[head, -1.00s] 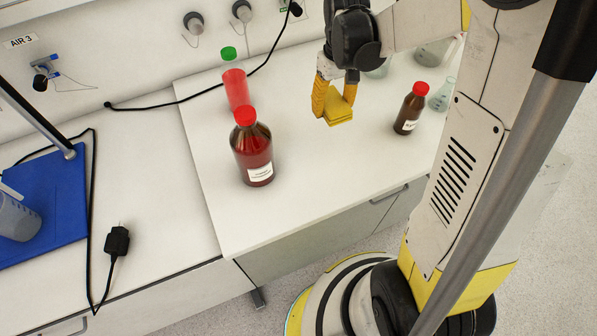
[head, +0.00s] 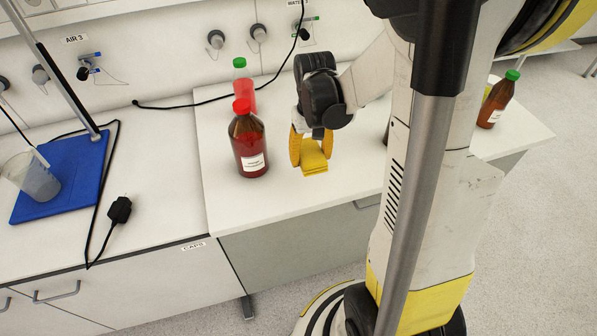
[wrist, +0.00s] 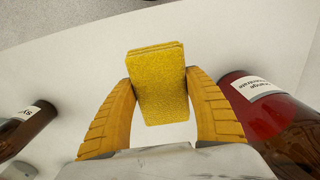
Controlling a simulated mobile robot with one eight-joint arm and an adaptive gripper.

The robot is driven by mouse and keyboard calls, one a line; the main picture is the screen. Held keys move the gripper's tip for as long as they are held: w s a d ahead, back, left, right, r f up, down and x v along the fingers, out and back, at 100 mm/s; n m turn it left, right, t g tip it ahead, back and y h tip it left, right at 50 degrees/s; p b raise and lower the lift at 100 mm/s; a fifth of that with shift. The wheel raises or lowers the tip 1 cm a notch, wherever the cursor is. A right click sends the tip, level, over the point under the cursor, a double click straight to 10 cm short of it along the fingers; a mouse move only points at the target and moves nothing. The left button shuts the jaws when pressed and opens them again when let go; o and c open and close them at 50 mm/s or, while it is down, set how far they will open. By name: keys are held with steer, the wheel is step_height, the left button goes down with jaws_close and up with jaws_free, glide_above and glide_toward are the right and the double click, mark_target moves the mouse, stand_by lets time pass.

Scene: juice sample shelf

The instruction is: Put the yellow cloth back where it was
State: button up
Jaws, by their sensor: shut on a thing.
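The yellow cloth (head: 314,158), a folded pad, is held between the orange fingers of my gripper (head: 311,147) above the white bench. In the wrist view the cloth (wrist: 158,88) hangs between both fingertips, with pale bench surface beyond it. How high it is above the bench is hard to tell. My gripper is just right of a large brown bottle (head: 249,145) with a red cap and red liquid. In the wrist view this bottle (wrist: 268,112) lies close to the right finger.
A red bottle with a green cap (head: 243,88) stands behind the large one. A brown green-capped bottle (head: 497,101) stands at the bench's right end. The wrist view shows another brown bottle (wrist: 24,128) at left. A blue mat (head: 75,170) holds a beaker (head: 32,176). Front bench space is clear.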

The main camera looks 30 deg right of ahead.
mark_target(300, 172)
steer(key=shift+w+a+f, duration=0.9)
steer(key=shift+w, duration=0.25)
steer(key=shift+f+b, duration=1)
steer(key=shift+f, duration=0.9)
steer(key=shift+s, duration=0.1)
steer(key=shift+f, duration=0.2)
steer(key=o, duration=1.3)
steer(key=shift+o, duration=0.2)
steer(key=shift+r, duration=0.1)
